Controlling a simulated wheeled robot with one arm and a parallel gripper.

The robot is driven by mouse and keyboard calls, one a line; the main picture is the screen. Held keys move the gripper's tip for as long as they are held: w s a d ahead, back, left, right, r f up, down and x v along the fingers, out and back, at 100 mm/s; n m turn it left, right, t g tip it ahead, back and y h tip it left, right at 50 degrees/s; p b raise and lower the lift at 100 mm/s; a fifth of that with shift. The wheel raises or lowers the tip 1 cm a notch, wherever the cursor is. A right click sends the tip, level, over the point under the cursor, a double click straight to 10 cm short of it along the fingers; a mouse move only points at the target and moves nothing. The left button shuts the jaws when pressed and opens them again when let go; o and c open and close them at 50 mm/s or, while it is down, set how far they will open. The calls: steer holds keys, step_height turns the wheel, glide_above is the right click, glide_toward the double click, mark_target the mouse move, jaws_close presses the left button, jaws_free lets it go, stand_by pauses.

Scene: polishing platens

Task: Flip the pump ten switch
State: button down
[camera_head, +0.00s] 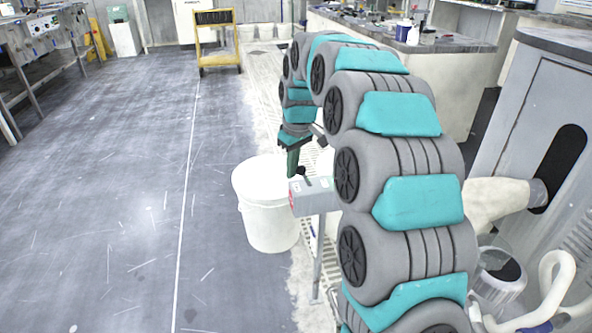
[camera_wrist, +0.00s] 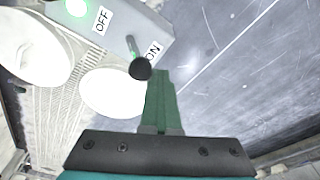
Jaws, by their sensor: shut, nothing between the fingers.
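A grey switch box (camera_head: 318,199) stands on a post beside the white bucket in the head view. In the wrist view the box (camera_wrist: 158,24) has OFF and ON labels and a lit green lamp (camera_wrist: 76,7) near the OFF end. Its switch lever (camera_wrist: 132,46) has a black round knob (camera_wrist: 139,70) close to the ON label. My gripper (camera_wrist: 159,74) has its green fingers shut and empty, with the tips just right of the knob; I cannot tell whether they touch it. In the head view my gripper (camera_head: 293,171) points down by the box.
A white bucket (camera_head: 268,215) stands on the floor just left of the box. A grey cabinet (camera_head: 530,110) with a hose is at the right. A yellow cart (camera_head: 218,42) stands far back. The floor at the left is open.

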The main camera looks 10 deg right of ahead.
steer(key=shift+f, duration=0.55)
steer(key=shift+r, duration=0.1)
step_height(320, 180, up, 7)
steer(key=p, duration=0.2)
stand_by(0.9)
steer(key=shift+s, duration=0.1)
steer(key=s+f+m+g, duration=0.1)
steer(key=s+f+m, duration=0.2)
steer(key=s, duration=1.8)
steer(key=s+f+m+g, duration=0.2)
steer(key=s+f, duration=0.3)
steer(key=s, duration=1.7)
steer(key=shift+s+m+h, duration=0.15)
steer(key=shift+m+h, duration=0.25)
steer(key=shift+m, duration=0.1)
